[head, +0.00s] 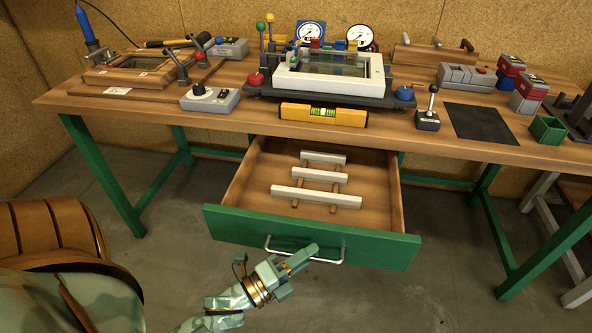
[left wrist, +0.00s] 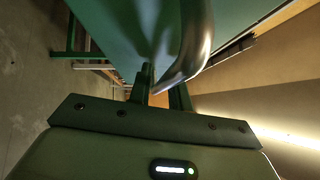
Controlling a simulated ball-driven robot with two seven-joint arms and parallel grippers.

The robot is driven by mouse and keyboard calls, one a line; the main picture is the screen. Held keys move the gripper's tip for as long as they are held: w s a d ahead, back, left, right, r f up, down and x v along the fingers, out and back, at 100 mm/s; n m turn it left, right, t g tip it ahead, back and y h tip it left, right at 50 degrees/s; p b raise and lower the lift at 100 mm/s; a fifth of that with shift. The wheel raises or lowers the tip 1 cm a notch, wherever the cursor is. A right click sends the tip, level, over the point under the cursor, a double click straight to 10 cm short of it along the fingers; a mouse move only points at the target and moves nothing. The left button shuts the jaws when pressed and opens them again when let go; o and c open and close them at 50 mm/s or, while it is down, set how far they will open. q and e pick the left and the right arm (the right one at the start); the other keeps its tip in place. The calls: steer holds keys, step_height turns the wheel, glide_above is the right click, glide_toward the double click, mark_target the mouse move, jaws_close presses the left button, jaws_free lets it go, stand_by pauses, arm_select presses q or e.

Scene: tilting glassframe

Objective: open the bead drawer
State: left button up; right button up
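The bead drawer (head: 312,238) is pulled well out from under the bench, its green front toward me. Its wooden inside holds several pale bars (head: 316,197) across thin wooden strips; I make out no beads. A metal bar handle (head: 338,262) runs along the front and shows close up in the left wrist view (left wrist: 198,40). The right gripper is not in view.
The wooden bench (head: 170,115) on green legs carries a white frame device (head: 330,85), a yellow level (head: 322,114), a joystick box (head: 428,118) and a green bin (head: 548,129). The floor (head: 440,290) around the drawer is clear. Green legs stand at both sides.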

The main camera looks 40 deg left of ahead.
arm_select(q)
steer(key=p+v, duration=0.1)
steer(key=v, duration=1.5)
steer(key=shift+s+a+f, duration=0.1)
steer(key=shift+s, duration=0.05)
